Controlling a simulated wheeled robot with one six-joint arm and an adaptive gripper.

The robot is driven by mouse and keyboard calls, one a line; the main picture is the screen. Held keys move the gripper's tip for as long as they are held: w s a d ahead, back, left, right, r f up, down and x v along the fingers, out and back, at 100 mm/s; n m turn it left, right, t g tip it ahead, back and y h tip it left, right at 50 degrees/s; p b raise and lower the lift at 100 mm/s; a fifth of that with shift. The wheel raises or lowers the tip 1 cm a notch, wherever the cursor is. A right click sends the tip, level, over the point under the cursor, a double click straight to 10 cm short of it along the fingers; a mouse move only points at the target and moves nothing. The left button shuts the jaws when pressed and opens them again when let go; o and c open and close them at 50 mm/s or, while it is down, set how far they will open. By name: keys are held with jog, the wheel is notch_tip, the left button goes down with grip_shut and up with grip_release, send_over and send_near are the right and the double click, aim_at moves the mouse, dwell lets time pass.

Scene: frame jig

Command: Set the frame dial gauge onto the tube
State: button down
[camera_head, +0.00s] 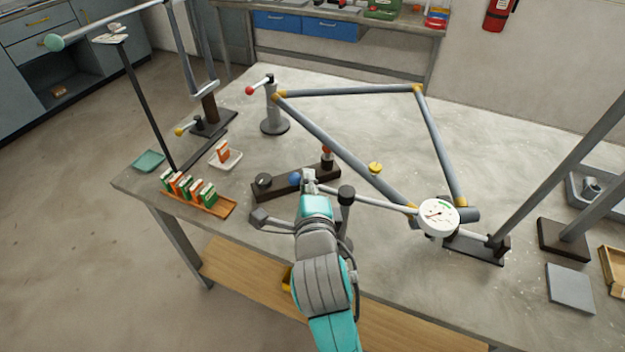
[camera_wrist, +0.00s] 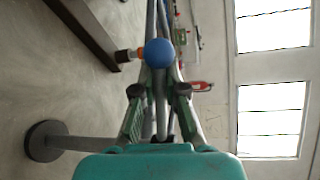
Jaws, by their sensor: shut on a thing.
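The dial gauge (camera_head: 438,217) has a round white face and sits at the right end of a thin white rod (camera_head: 372,200). It overlaps the lower right corner of the grey tube frame (camera_head: 345,150); I cannot tell whether it touches a tube. My gripper (camera_head: 309,180) is shut at the left end of the rod, above the dark rack (camera_head: 283,187). In the wrist view a blue ball (camera_wrist: 158,52) sits at the tips of my gripper (camera_wrist: 158,75). The gauge face is not visible there.
A grey post with a red-knobbed arm (camera_head: 273,115) stands at the frame's upper left corner. A wooden tray (camera_head: 222,208) of small boxes lies at the left table edge. A dark support block (camera_head: 478,247) and a grey plate (camera_head: 570,288) lie at the right.

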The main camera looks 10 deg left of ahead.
jog(key=shift+s+a+r+n+g+y, duration=0.1)
jog(key=shift+s+n+g+y, duration=0.45)
jog(key=shift+n+y, duration=0.4)
jog(key=shift+s+a+r+n+g+y, duration=0.1)
jog(key=shift+s+n+g+y, duration=0.25)
jog(key=shift+s+n+y, duration=0.55)
jog(key=shift+w+f+y, duration=0.15)
jog(key=shift+w+y, duration=0.1)
jog(key=shift+y, duration=0.1)
jog(key=c, duration=1.2)
grip_release()
jog(key=shift+s, duration=0.1)
jog(key=shift+d, duration=0.1)
jog(key=v, duration=0.7)
jog(key=shift+s, duration=0.15)
